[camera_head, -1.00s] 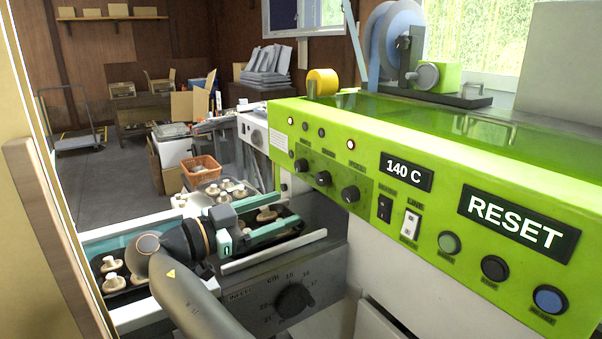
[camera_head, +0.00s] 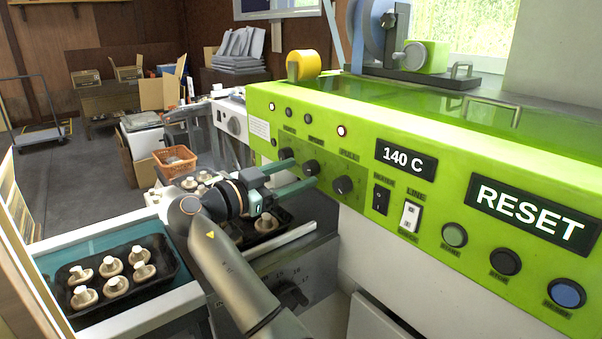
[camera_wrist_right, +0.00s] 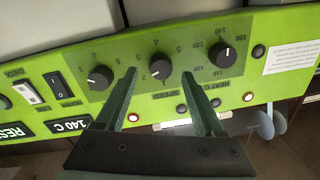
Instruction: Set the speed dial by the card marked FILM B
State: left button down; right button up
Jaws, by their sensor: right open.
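The speed dial, a black knob with a white mark, is the middle of three knobs on the green panel; it shows in the head view (camera_head: 310,168) and right wrist view (camera_wrist_right: 160,67). Its mark points to the low-numbered side of its scale; the exact setting is hard to read. My right gripper (camera_head: 314,171) is open, its fingers (camera_wrist_right: 159,74) on either side of this knob. I cannot tell whether they touch it. A white card (camera_wrist_right: 291,57) with small unreadable text is on the panel's end. I cannot read FILM B anywhere. My left gripper is not in view.
The heat knob (camera_wrist_right: 222,55) and another knob (camera_wrist_right: 100,77) flank the speed dial closely. Switches, buttons, a 140 C display (camera_head: 405,158) and RESET sign (camera_head: 528,212) line the panel.

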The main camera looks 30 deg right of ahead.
jog(key=shift+w+d, duration=0.15)
jog(key=shift+d, duration=0.85)
grip_shut()
